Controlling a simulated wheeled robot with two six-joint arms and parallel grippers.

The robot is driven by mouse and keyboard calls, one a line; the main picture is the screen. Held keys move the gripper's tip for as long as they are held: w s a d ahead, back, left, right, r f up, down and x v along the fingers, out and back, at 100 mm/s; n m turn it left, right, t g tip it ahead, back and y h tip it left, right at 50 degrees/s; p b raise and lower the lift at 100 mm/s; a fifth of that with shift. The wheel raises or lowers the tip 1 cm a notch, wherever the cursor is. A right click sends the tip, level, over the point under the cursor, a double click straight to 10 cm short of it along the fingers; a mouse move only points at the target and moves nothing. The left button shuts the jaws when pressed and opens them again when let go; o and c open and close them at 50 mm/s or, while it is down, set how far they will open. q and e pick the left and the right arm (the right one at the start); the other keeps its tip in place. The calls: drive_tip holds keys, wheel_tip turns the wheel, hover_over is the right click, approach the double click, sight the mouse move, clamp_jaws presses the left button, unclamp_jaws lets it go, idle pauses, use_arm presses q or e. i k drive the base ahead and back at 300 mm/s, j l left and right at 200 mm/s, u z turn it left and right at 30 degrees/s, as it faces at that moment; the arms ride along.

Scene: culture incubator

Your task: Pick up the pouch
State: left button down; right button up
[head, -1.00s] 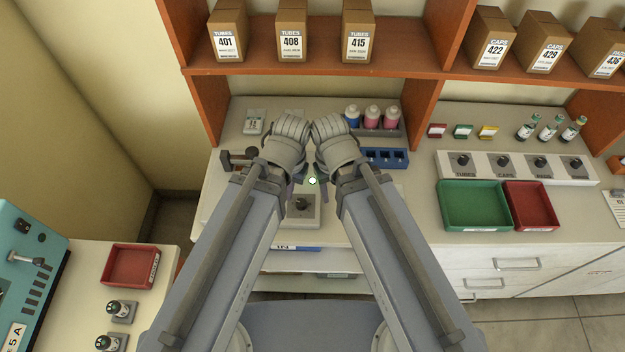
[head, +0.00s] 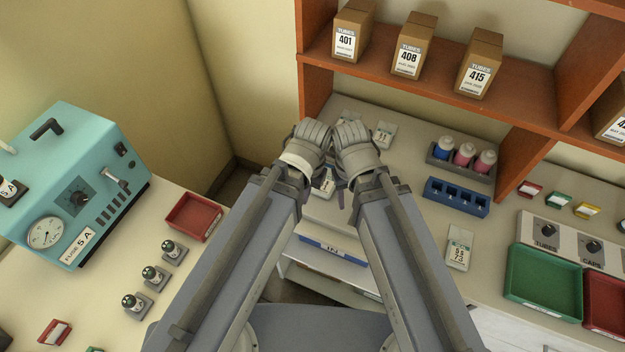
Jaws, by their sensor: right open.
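Several pale, flat, labelled packets that look like pouches lie on the counter in the head view; I cannot tell which one the task means. One pouch (head: 459,248) lies right of my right forearm, in the open. Another pouch (head: 385,134) lies behind my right wrist, with one more (head: 351,117) to its left, partly hidden. A pale labelled packet (head: 325,183) shows between my wrists, partly covered. My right gripper (head: 342,191) is open, its fingers mostly hidden by its wrist. My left gripper (head: 303,190) is mostly hidden behind its own wrist, so its jaws are unclear.
A blue rack (head: 457,197) and a bottle holder (head: 459,163) stand at the back right. Green (head: 543,285) and red (head: 606,307) trays are at the right. A teal machine (head: 75,185) and a red tray (head: 195,216) are at the left. The shelf (head: 430,78) overhangs the counter's back.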

sight(328, 178)
drive_tip(key=k+z, duration=0.3)
drive_tip(key=k, duration=0.2)
drive_tip(key=k+l+z, duration=0.1)
drive_tip(key=k+z, duration=0.2)
drive_tip(key=k, duration=0.2)
